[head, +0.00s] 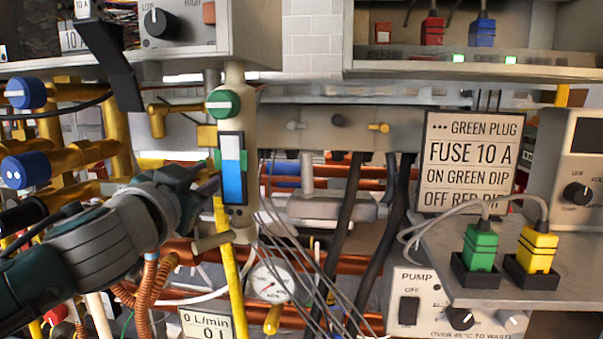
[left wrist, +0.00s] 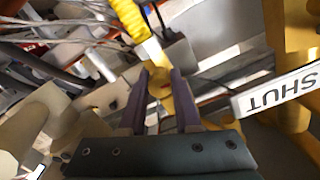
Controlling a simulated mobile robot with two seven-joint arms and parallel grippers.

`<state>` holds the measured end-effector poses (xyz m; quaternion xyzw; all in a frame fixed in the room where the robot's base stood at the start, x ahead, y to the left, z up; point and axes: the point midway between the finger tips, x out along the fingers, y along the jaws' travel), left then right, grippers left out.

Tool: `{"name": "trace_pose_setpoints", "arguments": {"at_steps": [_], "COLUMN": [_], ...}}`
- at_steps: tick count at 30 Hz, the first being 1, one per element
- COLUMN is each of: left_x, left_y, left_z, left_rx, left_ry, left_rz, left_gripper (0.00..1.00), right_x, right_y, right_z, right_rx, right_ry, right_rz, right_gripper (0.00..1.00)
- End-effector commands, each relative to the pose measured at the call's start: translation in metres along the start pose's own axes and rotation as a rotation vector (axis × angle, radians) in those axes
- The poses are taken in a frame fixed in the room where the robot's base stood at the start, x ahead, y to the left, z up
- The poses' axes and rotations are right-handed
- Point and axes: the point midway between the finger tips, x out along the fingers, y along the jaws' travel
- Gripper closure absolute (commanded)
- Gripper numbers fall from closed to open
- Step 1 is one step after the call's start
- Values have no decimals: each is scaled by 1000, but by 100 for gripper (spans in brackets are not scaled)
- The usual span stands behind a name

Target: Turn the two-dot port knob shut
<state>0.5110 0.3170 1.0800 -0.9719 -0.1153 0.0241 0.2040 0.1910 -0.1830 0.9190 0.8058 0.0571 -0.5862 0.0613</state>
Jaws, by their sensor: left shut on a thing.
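My left gripper (head: 209,181) comes in from the left and sits just left of the upright sight glass (head: 233,170) with its white and blue panel. In the left wrist view its two fingers (left wrist: 159,93) are shut on a yellow brass piece (left wrist: 158,84). The picture does not show whether this is the two-dot knob, as no dots are readable on it. A tag reading SHUT (left wrist: 280,92) shows to the right of the fingers. In the head view, the fingers hide what they hold. My right gripper is in neither view.
Brass pipes with blue knobs (head: 26,93) stand at the left. A green knob (head: 223,103) tops the sight glass, and a yellow pipe (head: 229,270) runs below. Thin grey cables (head: 292,255) and a gauge (head: 271,280) crowd the middle. Green and yellow plugs (head: 480,247) stand at the right.

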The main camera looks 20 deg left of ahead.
Motion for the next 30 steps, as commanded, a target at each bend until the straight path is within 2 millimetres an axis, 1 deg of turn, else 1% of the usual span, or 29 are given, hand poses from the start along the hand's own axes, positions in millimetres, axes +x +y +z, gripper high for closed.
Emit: {"name": "trace_pose_setpoints", "arguments": {"at_steps": [30], "left_x": [0], "left_y": [1], "left_z": [0], "left_rx": [967], "left_ry": [0], "left_rz": [0], "left_gripper": [100], "right_x": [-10], "right_y": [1], "right_z": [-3], "right_rx": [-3], "right_ry": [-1], "right_rz": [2], "right_gripper": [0]}}
